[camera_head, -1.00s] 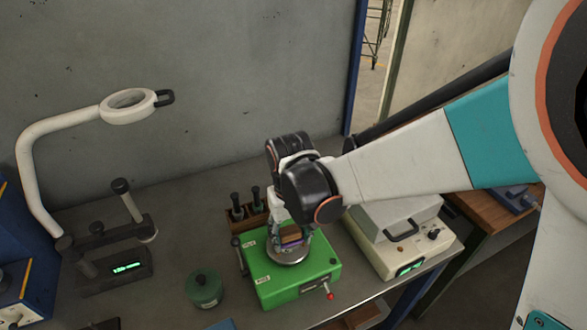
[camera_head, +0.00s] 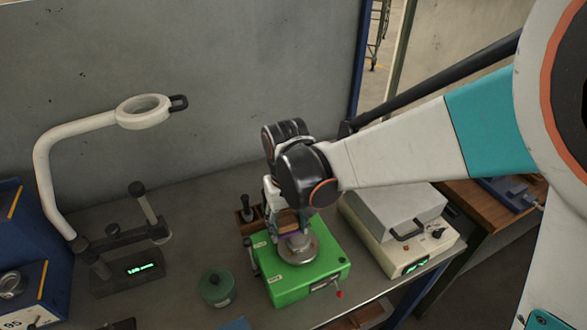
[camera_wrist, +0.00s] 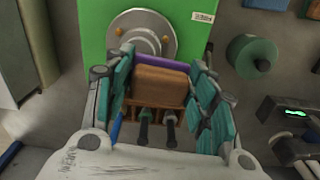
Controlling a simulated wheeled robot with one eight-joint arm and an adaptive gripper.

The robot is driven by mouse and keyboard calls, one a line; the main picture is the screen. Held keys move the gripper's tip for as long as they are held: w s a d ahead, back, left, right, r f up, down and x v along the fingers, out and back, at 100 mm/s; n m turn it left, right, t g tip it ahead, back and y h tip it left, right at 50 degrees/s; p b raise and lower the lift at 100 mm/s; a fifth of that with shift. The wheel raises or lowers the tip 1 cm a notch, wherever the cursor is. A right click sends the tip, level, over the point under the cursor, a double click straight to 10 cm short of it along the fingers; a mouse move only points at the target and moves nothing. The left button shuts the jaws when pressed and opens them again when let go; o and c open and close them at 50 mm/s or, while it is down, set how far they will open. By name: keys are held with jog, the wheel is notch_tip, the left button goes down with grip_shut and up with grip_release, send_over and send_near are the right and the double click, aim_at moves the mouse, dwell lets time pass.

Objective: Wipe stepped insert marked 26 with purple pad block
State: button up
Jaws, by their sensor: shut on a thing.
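My gripper (camera_head: 287,218) is shut on a brown block (camera_wrist: 160,82) with a purple pad (camera_wrist: 178,68) on its far side. The block also shows in the head view (camera_head: 288,222). A round, stepped metal insert (camera_head: 300,248) sits on top of a green box (camera_head: 310,278). The insert also shows in the wrist view (camera_wrist: 141,36), beyond the block. The block is at the back-left of the insert in the head view and looks raised above the box; the exact gap cannot be told. No number 26 is readable.
A dark-handled tool stands in a wooden rack (camera_head: 248,214) behind the green box. A magnifier lamp (camera_head: 145,110) and a dark stand (camera_head: 127,268) are further left.

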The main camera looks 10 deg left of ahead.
jog(key=shift+a+r, duration=0.1)
jog(key=shift+r, duration=0.45)
jog(key=shift+r+p, duration=0.7)
jog(key=shift+r, duration=0.1)
jog(key=shift+r+p, duration=0.5)
jog(key=shift+r, duration=0.3)
